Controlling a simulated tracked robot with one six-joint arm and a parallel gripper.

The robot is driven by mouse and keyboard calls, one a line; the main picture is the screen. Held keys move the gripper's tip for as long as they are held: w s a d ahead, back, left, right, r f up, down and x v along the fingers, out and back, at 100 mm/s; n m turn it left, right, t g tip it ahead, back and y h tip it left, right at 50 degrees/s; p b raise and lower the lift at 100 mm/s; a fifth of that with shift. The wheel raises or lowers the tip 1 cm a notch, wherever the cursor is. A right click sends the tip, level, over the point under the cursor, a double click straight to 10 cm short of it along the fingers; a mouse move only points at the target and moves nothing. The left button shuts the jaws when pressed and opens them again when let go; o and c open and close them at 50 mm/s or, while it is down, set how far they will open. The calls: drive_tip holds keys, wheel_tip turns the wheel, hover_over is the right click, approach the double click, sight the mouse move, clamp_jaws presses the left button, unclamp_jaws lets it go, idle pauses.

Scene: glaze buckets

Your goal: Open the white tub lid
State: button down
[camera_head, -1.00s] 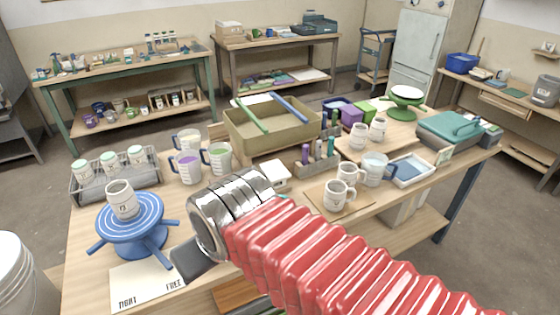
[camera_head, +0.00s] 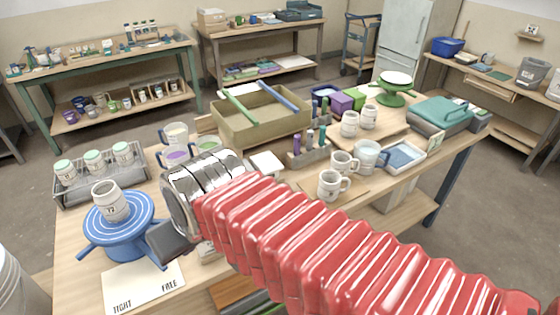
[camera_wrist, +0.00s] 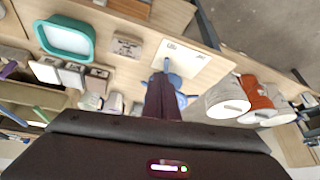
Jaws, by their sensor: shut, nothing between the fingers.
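A white tub (camera_head: 16,285) is cut off by the lower left edge of the head view. The wrist view shows white lidded tubs on the right, the nearest one (camera_wrist: 228,100) with a slot-like handle mark on its pale lid. I cannot tell which of them matches the one in the head view. My gripper (camera_wrist: 164,80) is shut and empty, with its dark fingers over the blue turntable (camera_wrist: 180,90). It is apart from the tubs, which lie to its right in the wrist view. In the head view my arm hides part of the table.
The blue turntable (camera_head: 118,222) carries a white mug (camera_head: 110,201). A wire rack (camera_head: 100,185) of lidded jars stands behind it. A label card (camera_head: 145,287) lies at the table's front. Mugs, pitchers and an olive bin (camera_head: 262,125) crowd the middle.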

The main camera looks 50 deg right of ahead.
drive_tip(key=w+d+f+m+t, duration=0.1)
drive_tip(key=w+d+f+m, duration=0.2)
drive_tip(key=w+d+m, duration=1)
drive_tip(key=d+f+m+h, duration=0.1)
drive_tip(key=d+f+m, duration=0.3)
drive_tip(key=d, duration=0.9)
drive_tip(key=d+f+m+h, duration=0.1)
drive_tip(key=d+f+m, duration=0.2)
drive_tip(key=d, duration=1.1)
wheel_tip(320, 180, down, 2)
drive_tip(key=shift+w+f+m+t+h, duration=0.1)
drive_tip(key=shift+w+m+t+h, duration=0.2)
drive_tip(key=shift+m, duration=0.1)
drive_tip(key=shift+f, duration=0.15)
